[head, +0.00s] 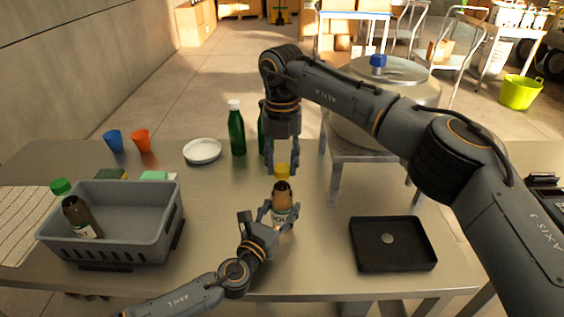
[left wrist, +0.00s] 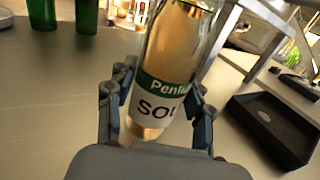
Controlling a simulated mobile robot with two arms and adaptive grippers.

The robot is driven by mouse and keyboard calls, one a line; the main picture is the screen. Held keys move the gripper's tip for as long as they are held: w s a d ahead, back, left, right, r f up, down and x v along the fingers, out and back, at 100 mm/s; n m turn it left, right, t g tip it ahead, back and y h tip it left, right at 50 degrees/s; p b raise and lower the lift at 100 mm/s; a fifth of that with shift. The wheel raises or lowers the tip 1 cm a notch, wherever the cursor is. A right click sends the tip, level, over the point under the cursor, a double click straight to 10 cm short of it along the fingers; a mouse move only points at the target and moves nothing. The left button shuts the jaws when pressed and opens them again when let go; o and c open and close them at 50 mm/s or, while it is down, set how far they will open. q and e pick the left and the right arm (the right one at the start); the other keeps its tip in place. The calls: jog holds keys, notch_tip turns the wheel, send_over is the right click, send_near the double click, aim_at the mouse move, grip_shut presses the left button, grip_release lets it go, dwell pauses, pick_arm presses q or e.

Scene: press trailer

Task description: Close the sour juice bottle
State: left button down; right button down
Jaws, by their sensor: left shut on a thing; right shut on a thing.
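The sour juice bottle (head: 282,194) stands upright near the front middle of the table, brown inside with a white and green label. My left gripper (head: 280,213) is shut around its body. In the left wrist view the fingers flank the label of the bottle (left wrist: 163,98), which reads "SOU" as far as it shows. My right gripper (head: 283,168) points down from above, shut on a yellow cap (head: 282,171). The cap is in line with the bottle's mouth, at its top. I cannot tell whether it touches the neck.
A grey crate (head: 112,237) at left holds a brown bottle (head: 80,217) with a green cap (head: 60,186) by it. Green bottles (head: 236,132), a white plate (head: 202,151) and two cups (head: 141,141) stand behind. A black tray (head: 393,262) lies at right.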

jog(key=c, duration=0.9)
grip_release()
jog(key=shift+r, duration=2.3)
jog(key=shift+c, duration=0.5)
jog(key=n, duration=0.1)
jog(key=r+n, duration=0.1)
jog(key=n, duration=0.1)
jog(key=shift+n, duration=0.3)
jog(key=n, duration=0.3)
jog(key=shift+r+n, duration=0.3)
jog(key=shift+r, duration=0.05)
jog(key=n, duration=0.2)
jog(key=r+n, duration=0.1)
jog(key=n, duration=0.4)
jog(key=shift+r, duration=0.35)
